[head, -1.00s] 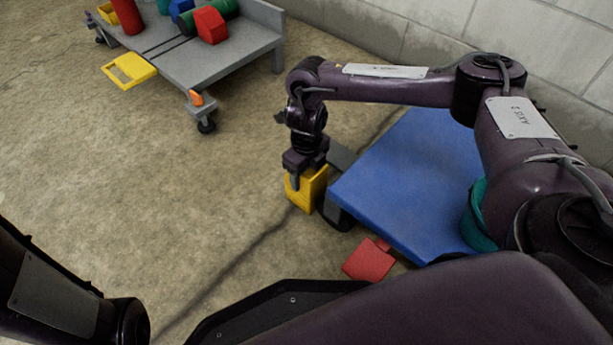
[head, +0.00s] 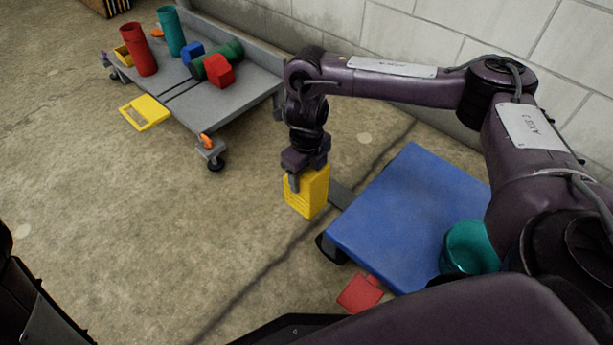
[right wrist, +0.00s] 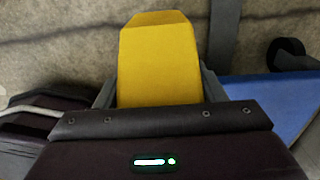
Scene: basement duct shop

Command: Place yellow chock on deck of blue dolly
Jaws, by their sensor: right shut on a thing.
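My right gripper (head: 306,176) is shut on the yellow chock (head: 312,194) and holds it just left of the blue dolly (head: 400,205). The chock also fills the middle of the right wrist view (right wrist: 160,62), between the fingers, with the dolly's blue deck (right wrist: 268,98) to its right. The chock appears to be off the deck, over the floor side; its exact height is hard to tell. The near right part of the dolly is hidden behind my right arm. My left gripper is not in view.
A teal cylinder (head: 468,246) stands on the deck's near right part. A red flat piece (head: 361,292) lies by the dolly's near edge. A grey cart (head: 222,98) with several coloured pieces stands at the back left. A block wall (head: 400,35) runs behind.

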